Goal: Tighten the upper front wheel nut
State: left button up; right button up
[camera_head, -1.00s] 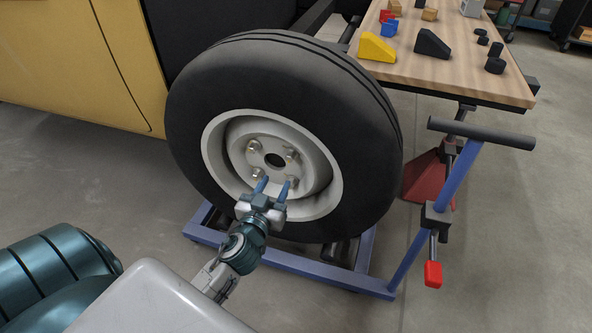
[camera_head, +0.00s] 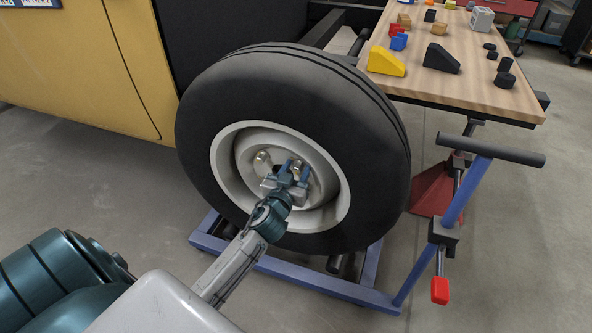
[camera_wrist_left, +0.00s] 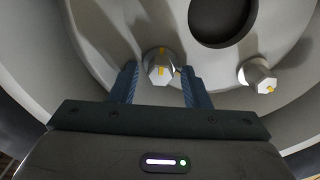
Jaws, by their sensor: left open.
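The wheel (camera_head: 225,105) has a black tyre and a pale rim with several nuts around a dark centre hole. One nut (camera_head: 262,157) shows at the hub's upper left and another (camera_head: 296,167) at its upper right, by my fingertips. My left gripper (camera_head: 295,172) is open at the hub and covers the lower part of it. In the left wrist view, a hex nut with yellow marks (camera_wrist_left: 160,66) sits between my two blue fingers; I cannot tell whether they touch it. A second nut (camera_wrist_left: 258,76) is to its right, beside the dark hole (camera_wrist_left: 222,16).
A blue wheel stand (camera_head: 300,282) with a dark-handled post (camera_head: 465,190) holds the wheel's lower side. A wooden bench (camera_head: 465,90) with blocks stands at the upper right. A yellow body panel (camera_head: 75,75) is at the left.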

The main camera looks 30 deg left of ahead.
pick_arm(q)
grip_shut()
